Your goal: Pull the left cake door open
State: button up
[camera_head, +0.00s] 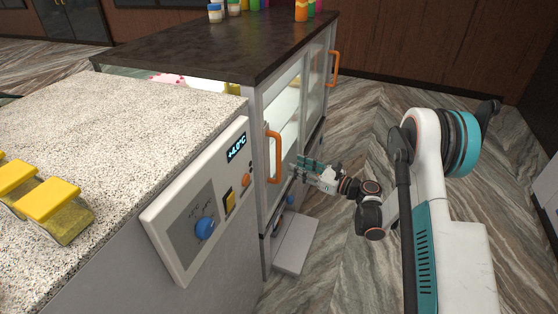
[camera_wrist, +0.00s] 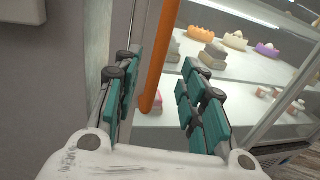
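The left cake door (camera_head: 286,118) is a framed glass door on the counter's side and looks closed. Its upright orange handle (camera_head: 278,158) is near its left edge. My gripper (camera_head: 304,164) is in front of the door, just right of the handle in the head view. In the wrist view my gripper (camera_wrist: 160,62) is open, with a teal-padded finger on each side. The orange handle (camera_wrist: 158,62) shows in the gap between the fingers, nearer the left one. I see no finger pressed on it. I cannot tell how deep it sits between them.
Cakes (camera_wrist: 235,40) stand on shelves behind the glass. A second orange handle (camera_head: 334,67) is on the farther door. A control panel (camera_head: 202,205) with a blue knob is at the near left. A grey step-like block (camera_head: 296,245) lies below the door.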

aim_at(279, 158)
jog(key=b+x, duration=0.2)
jog(key=x, duration=0.7)
grip_shut()
